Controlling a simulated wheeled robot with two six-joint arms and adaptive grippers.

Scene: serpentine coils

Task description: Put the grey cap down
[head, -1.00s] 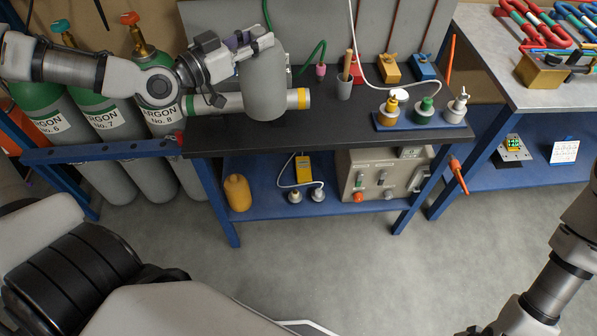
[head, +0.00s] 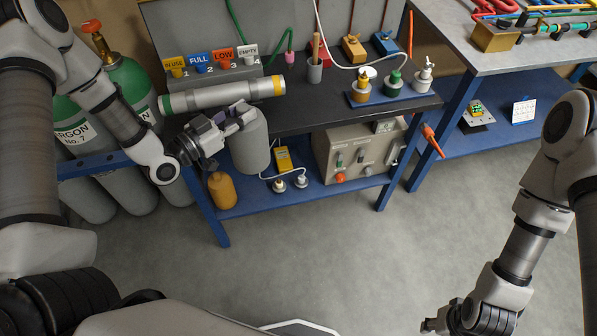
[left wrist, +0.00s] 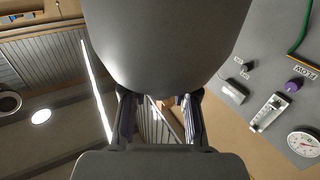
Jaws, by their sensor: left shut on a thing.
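The grey cap (head: 251,146) is a large smooth grey cylinder with a rounded top, held upright. My left gripper (head: 238,115) is shut on it near its upper edge. In the head view the cap overlaps the left front edge of the black bench top and the lower shelf; no contact with either can be made out. In the left wrist view the cap (left wrist: 165,45) fills the upper middle, with the left gripper's fingers (left wrist: 160,112) at its lower edge. My right gripper (head: 432,326) is low at the bottom right, away from the bench, its jaws unclear.
A grey tube (head: 222,95) with green and yellow bands lies on the black bench top (head: 310,105). Tagged stands (head: 210,68) are behind it. The blue lower shelf (head: 310,190) holds an orange bottle (head: 222,191), a yellow meter (head: 284,160) and a control box (head: 362,152). Gas cylinders (head: 90,140) stand left.

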